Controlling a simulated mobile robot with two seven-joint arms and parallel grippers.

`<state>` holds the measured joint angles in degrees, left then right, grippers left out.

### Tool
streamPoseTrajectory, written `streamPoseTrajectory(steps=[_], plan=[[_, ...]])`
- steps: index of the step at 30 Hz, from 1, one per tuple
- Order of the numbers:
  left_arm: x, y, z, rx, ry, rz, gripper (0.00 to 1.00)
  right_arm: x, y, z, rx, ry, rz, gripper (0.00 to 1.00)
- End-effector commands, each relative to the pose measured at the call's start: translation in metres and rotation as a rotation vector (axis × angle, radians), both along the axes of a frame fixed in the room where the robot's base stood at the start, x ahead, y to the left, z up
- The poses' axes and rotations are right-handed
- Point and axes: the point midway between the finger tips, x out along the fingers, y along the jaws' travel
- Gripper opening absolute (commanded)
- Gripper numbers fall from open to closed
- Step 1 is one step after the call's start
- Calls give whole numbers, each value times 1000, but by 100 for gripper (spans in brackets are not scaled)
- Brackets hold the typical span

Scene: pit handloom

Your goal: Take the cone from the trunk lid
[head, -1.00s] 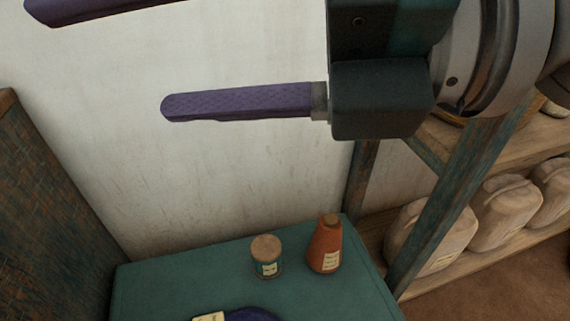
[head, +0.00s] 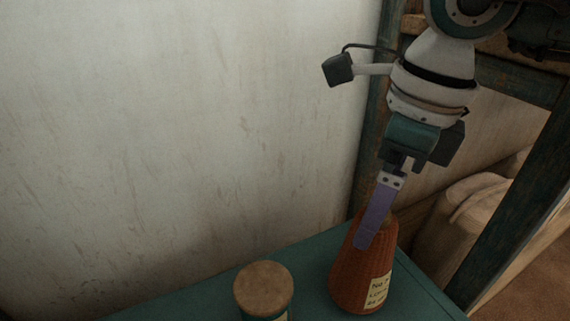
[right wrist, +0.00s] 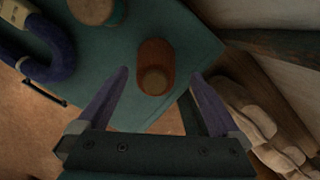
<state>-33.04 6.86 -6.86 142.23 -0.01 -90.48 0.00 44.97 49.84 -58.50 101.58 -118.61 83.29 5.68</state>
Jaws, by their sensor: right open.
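The cone (head: 349,283) is orange-red with a pale written label and stands upright on the teal trunk lid (head: 312,262). It also shows from above in the right wrist view (right wrist: 156,56), with its pale brown top towards my gripper. My right gripper (head: 371,222) points down at the cone, and one purple finger overlaps its upper part in the head view. In the right wrist view the gripper (right wrist: 158,75) is open, with a fingertip on each side of the cone and gaps visible. My left gripper is out of view.
A round container with a brown top (head: 264,288) stands on the lid left of the cone. A dark blue curved thing (right wrist: 52,52) lies farther along the lid. A wall is behind; a wooden shelf post (head: 520,205) and pale sacks (head: 462,215) are at right.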

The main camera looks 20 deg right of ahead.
Motion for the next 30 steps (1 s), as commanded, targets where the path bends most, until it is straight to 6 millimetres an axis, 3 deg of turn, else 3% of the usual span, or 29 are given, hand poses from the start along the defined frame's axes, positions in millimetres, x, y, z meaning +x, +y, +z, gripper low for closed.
streamPoseTrajectory(steps=[3,8,16,24,30], plan=[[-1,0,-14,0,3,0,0,1,2,-25,2,4,1,100],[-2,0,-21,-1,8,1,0,3,3,-37,3,1,1,100],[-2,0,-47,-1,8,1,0,5,4,-79,3,4,1,100],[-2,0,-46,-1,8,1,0,6,4,-81,3,2,1,100],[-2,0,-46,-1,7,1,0,6,4,-81,3,2,1,78]])
